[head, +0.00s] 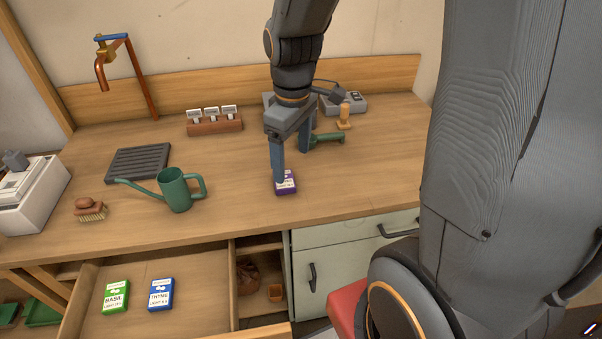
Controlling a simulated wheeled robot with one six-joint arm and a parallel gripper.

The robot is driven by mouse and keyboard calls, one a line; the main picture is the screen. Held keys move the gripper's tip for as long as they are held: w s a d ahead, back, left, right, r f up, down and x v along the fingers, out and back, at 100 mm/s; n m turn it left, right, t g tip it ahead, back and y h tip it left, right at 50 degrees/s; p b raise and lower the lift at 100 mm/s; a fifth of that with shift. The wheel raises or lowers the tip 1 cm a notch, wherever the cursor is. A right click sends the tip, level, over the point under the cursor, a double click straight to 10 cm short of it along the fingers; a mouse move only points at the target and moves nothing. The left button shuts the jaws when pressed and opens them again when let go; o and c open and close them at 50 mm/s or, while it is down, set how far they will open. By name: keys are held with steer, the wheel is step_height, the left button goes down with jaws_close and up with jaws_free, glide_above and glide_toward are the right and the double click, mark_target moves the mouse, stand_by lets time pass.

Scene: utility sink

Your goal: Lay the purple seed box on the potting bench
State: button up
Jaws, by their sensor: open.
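The purple seed box (287,188) lies on the wooden potting bench (240,199), near its front edge. Its label is partly covered by a finger of my gripper. My gripper (292,166) is open, with its fingers pointing down. One finger is in front of the box in the picture, the other is behind it to the right. I cannot tell whether a finger touches the box.
A green watering can (174,190) stands left of the box. A green-handled tool (327,138), a wooden stamp (344,117) and a scale (347,103) are behind. An open drawer (195,307) below holds green (115,297) and blue (160,294) seed boxes.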

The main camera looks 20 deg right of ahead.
steer(key=s+f+m, duration=0.1)
steer(key=s+m, duration=0.5)
steer(key=m, duration=0.1)
steer(key=shift+s+m+t, duration=0.35)
steer(key=shift+m+t, duration=0.05)
steer(key=shift+f, duration=0.1)
steer(key=shift+f+b, duration=0.3)
steer(key=shift+c, duration=0.4)
